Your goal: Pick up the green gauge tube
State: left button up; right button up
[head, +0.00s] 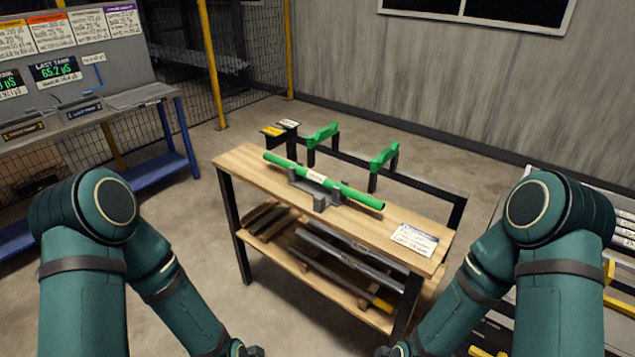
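The green gauge tube (357,196) lies across a grey cradle (321,197) on top of a wooden workbench (246,160). It is long and thin, with a white label near its middle, and runs from back left to front right. My two teal arms come in at the lower left and lower right, and both point down toward the bottom edge, in front of the bench. Neither touches the tube. The fingers of both grippers are out of view below the picture.
Two green brackets (384,157) stand on black posts along the bench's back edge. A paper sheet (413,238) lies at the right end. Dark bars and pipes (338,257) lie on the lower shelf. A blue-framed table (156,95) with signs is at left. Open floor (208,226) lies between.

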aim_at(376, 204)
jog(key=i+j+z, duration=0.1)
jog(key=z, duration=0.5)
jog(key=i+j+z, duration=0.25)
jog(key=j, duration=0.2)
jog(key=j+z, duration=0.25)
jog(key=j, duration=0.75)
jog(key=i+j+z, duration=0.15)
jog(key=j, duration=0.3)
